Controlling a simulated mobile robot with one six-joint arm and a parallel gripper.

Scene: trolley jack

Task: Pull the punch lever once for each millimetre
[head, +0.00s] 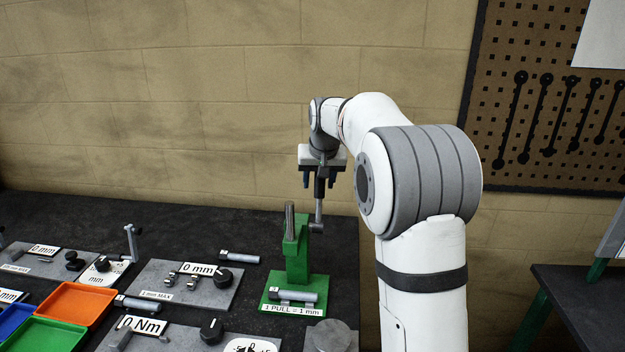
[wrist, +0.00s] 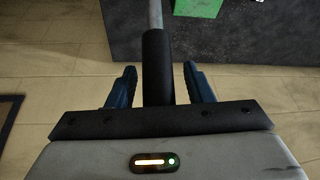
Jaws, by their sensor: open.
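The green punch press (head: 297,255) stands on the dark bench, with a label on its base reading "1 PULL = 1 mm". A metal cylinder lies across its base. Its lever (head: 319,200) rises on the right side to a black grip, which also shows in the wrist view (wrist: 157,62). My gripper (head: 319,182) is at the top of the lever. In the wrist view its blue fingers (wrist: 157,85) stand apart on either side of the black grip, with visible gaps. The green press body (wrist: 198,7) shows partly at the top edge.
Left of the press is a grey plate reading "0 mm" (head: 197,269), with a loose metal cylinder (head: 239,256) behind it. An orange tray (head: 76,303), a green tray and a "0 Nm" plate (head: 143,325) lie further left and front. A pegboard hangs at right.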

